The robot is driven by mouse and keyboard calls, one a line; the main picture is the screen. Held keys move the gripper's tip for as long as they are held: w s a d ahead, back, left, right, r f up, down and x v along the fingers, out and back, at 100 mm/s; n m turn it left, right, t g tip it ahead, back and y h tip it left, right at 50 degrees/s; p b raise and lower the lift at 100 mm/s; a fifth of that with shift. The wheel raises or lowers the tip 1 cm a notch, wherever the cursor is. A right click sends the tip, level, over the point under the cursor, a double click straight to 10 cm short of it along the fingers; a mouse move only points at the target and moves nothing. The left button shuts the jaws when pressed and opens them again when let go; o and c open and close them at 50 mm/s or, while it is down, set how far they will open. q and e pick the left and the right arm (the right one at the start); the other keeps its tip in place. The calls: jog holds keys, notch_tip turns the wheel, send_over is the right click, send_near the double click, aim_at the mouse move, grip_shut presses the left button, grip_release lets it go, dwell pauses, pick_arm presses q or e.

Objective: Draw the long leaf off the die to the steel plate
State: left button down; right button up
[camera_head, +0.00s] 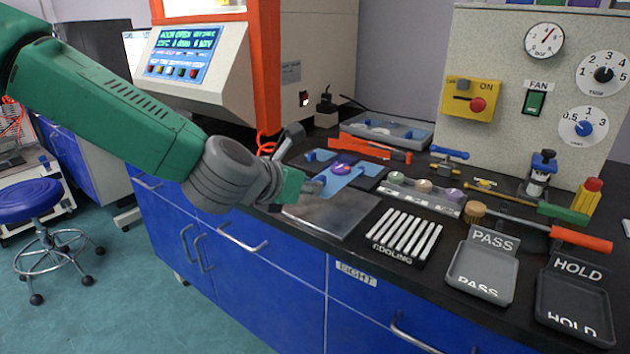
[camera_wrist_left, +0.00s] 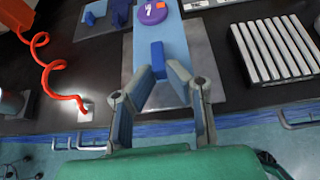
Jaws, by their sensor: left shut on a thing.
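The long leaf is a light blue strip (camera_head: 347,180) with a purple disc (camera_head: 342,169) on it. In the left wrist view the leaf (camera_wrist_left: 180,30) runs away from me, with the purple disc (camera_wrist_left: 152,12) at its far part and a blue upright tab (camera_wrist_left: 157,57) near the fingers. My left gripper (camera_head: 312,186) is shut on the leaf's near end, between its fingertips (camera_wrist_left: 160,75). The steel plate (camera_head: 330,217) lies just below the gripper; in the wrist view the leaf's near part covers some of this plate (camera_wrist_left: 206,58). The die under the far part is mostly hidden. My right gripper is out of view.
A cooling rack (camera_head: 405,237) with several pale bars stands right of the steel plate. PASS (camera_head: 481,272) and HOLD (camera_head: 576,308) trays lie further right. A tray with coloured samples (camera_head: 424,195) is behind the rack.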

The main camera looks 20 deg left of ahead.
aim_at(307, 223)
pick_arm(q)
jog(key=shift+d, duration=0.1)
jog(key=shift+a, duration=0.2)
jog(key=shift+a+f+b, duration=0.15)
jog(key=shift+f+b, duration=0.2)
jog(key=shift+d+f+b, duration=0.2)
jog(key=shift+f+b, duration=0.8)
jog(key=shift+f, duration=0.15)
jog(key=shift+a+f+b, duration=0.1)
jog(key=shift+f+b, duration=0.95)
jog(key=shift+f, duration=0.25)
jog(key=c, duration=1.5)
grip_release()
